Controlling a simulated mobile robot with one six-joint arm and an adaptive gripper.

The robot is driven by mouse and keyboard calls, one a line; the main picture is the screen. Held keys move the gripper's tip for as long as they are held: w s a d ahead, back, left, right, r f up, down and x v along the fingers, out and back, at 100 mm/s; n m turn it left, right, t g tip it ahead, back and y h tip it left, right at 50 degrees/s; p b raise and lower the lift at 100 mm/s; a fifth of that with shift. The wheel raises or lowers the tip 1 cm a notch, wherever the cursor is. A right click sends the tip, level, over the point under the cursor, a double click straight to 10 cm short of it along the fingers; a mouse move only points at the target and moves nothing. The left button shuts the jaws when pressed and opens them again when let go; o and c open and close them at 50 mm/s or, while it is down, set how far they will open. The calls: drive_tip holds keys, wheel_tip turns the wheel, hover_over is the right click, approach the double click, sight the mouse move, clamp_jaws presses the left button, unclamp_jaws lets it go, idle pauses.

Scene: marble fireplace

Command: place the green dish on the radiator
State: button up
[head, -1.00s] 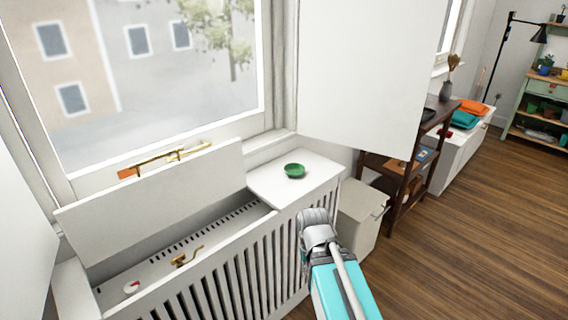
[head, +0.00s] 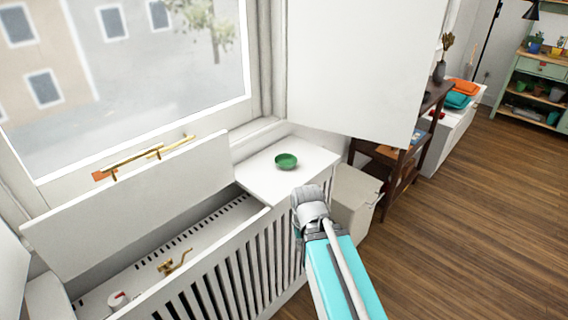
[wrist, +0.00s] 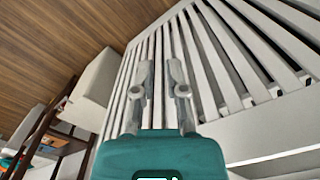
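The green dish (head: 286,161) is a small shallow round bowl. It sits upright on the flat white right-hand top (head: 262,178) of the slatted radiator cover in the head view. Left of it the lid (head: 140,195) is raised, and the radiator (head: 140,275) shows inside with a slotted top, a brass valve and a white-and-red knob. My gripper (wrist: 160,68) is open and empty in the wrist view, its fingers in front of the white slats. The dish is not in the wrist view. My arm hides part of the cover front in the head view.
A brass-coloured rail (head: 145,157) shows above the raised lid's edge. A white shutter panel (head: 365,70) hangs behind the dish. A white box (head: 352,205) and a dark wooden shelf (head: 395,170) stand to the right. Wood floor (head: 480,220) is clear farther right.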

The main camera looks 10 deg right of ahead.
drive_tip(key=w+r+n+t+p, duration=0.3)
drive_tip(key=w+r+n+p, duration=1.4)
drive_tip(key=w+r+p, duration=0.3)
drive_tip(key=w+r, duration=0.1)
drive_tip(key=w, duration=0.2)
drive_tip(key=shift+w+r+t+p, duration=0.15)
drive_tip(key=shift+r+t+p, duration=0.25)
drive_tip(key=shift+f, duration=0.15)
drive_tip(key=b, duration=0.8)
approach(286, 162)
drive_tip(key=s+f, duration=0.2)
drive_tip(key=shift+s+a+f, duration=0.35)
drive_tip(key=shift+s, duration=0.05)
drive_tip(key=b+x, duration=0.5)
